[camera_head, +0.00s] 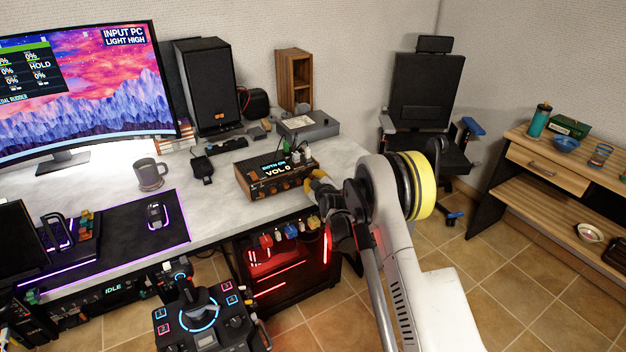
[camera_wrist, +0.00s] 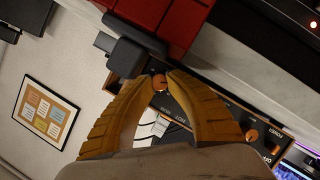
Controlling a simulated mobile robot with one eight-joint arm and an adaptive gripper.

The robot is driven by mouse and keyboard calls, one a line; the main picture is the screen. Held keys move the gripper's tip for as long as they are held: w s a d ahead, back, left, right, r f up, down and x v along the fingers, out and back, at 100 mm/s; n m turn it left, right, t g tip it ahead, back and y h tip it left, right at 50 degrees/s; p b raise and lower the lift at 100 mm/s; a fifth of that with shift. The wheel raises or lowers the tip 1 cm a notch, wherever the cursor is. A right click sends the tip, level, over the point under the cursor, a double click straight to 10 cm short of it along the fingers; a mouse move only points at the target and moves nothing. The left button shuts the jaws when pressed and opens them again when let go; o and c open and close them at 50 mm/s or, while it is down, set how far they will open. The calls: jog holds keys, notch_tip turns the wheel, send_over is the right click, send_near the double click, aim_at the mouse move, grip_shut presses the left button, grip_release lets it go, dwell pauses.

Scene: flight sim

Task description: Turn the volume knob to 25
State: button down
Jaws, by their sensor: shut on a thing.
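The audio box (camera_head: 262,190) is black with wooden-orange edges and stands on the desk near its front edge. Its display (camera_head: 277,168) reads "BOTH ON" and "VOL 0". My gripper (camera_head: 316,190) is at the box's right end. In the wrist view, the yellow fingers of my gripper (camera_wrist: 161,82) close around a small orange knob (camera_wrist: 160,83) on the box's dark panel (camera_wrist: 188,112). The knob's lower part is partly hidden by the fingers. Another orange knob (camera_wrist: 252,136) shows farther along the panel, clear of the fingers.
A grey unit (camera_head: 310,126) and small plugs stand behind the box. A black speaker (camera_head: 207,87), a mug (camera_head: 150,174) and a monitor (camera_head: 80,85) are to the left. A red-lit PC case (camera_head: 285,265) is below the desk edge. A joystick (camera_head: 200,310) stands in front.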

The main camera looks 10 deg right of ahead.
jog(key=m, duration=0.1)
jog(key=m+g+y, duration=0.1)
jog(key=shift+w+d+r+m+y, duration=0.1)
jog(key=shift+d+m+y, duration=0.05)
jog(key=shift+m+y, duration=0.15)
jog(key=shift+m+g+y, duration=0.3)
jog(key=shift+m+y, duration=0.5)
jog(key=shift+m, duration=0.4)
jog(key=m+y, duration=0.2)
jog(key=m, duration=0.1)
jog(key=shift+d+g, duration=0.1)
jog(key=shift+g, duration=0.2)
jog(key=shift+m+y, duration=0.7)
jog(key=shift+m, duration=0.3)
jog(key=c, duration=1.3)
grip_release()
jog(key=shift+o, duration=0.2)
